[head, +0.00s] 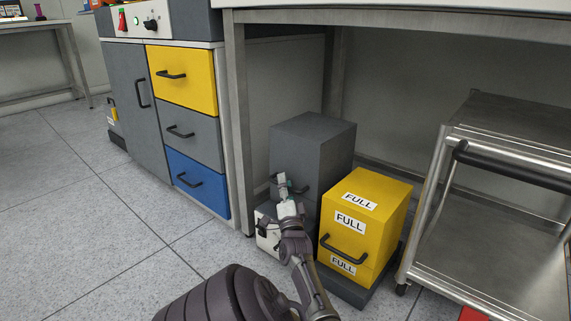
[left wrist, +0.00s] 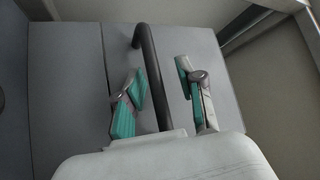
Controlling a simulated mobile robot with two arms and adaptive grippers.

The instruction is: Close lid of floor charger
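A grey box (head: 312,145) with a dark handle on its front stands on the floor under the bench; I take it for the floor charger. My left gripper (head: 284,187) is at its front, by the handle. In the left wrist view, the left gripper (left wrist: 162,88) is open, with one teal-padded finger on each side of the dark handle (left wrist: 150,70). The left finger is close to the handle; I cannot tell if it touches. A seam runs along the grey front. My arm hides part of the lower front. My right gripper is not in view.
A yellow box (head: 379,203) with FULL labels stands close on the right. A metal cart (head: 437,190) is further right. A bench leg (head: 238,130) and a drawer cabinet (head: 135,110) stand at the left. The floor (head: 90,240) at front left is clear.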

